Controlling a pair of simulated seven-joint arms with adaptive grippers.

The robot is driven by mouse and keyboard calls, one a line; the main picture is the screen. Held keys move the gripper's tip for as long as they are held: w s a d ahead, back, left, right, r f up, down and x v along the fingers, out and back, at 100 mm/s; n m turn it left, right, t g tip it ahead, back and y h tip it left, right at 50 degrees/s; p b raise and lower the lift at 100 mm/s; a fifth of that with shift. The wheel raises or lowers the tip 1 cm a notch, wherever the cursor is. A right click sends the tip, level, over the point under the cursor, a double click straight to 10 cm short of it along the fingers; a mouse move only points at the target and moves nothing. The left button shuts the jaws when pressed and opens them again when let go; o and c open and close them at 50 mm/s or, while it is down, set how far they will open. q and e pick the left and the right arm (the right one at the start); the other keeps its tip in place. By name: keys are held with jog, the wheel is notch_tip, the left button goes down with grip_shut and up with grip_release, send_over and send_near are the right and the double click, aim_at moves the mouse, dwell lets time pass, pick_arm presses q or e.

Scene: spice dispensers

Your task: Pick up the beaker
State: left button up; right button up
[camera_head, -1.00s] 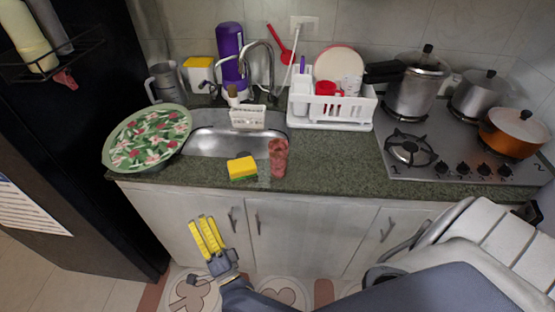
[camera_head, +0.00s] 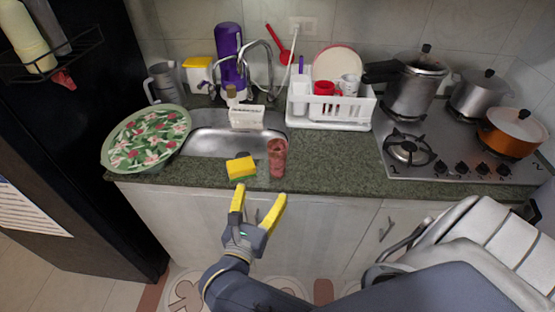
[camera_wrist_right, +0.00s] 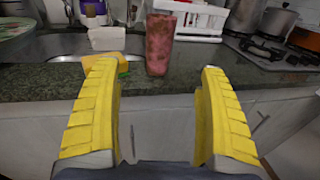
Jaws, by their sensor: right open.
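The beaker (camera_head: 277,158) looks like a tall reddish tumbler and stands upright near the front edge of the counter, right of the sponge. My right gripper (camera_head: 259,195) is open and empty, in front of the counter edge, with its yellow fingers pointing toward the counter. In the right wrist view the beaker (camera_wrist_right: 160,42) shows ahead, between and beyond the two spread fingers (camera_wrist_right: 158,72), not touching them. My left gripper is not in view.
A yellow sponge (camera_head: 241,168) lies just left of the beaker. Behind are the sink (camera_head: 205,140) and a white dish rack (camera_head: 335,112). A floral plate (camera_head: 148,138) is at left, the stove (camera_head: 445,155) at right. Counter right of the beaker is clear.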

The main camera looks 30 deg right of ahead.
aim_at(275, 163)
jog(key=x, duration=0.8)
jog(key=shift+w+d, duration=0.25)
jog(key=shift+w, duration=0.05)
jog(key=shift+x, duration=3.35)
jog(key=shift+f, duration=0.2)
jog(key=shift+c, duration=0.4)
jog(key=c, duration=1.2)
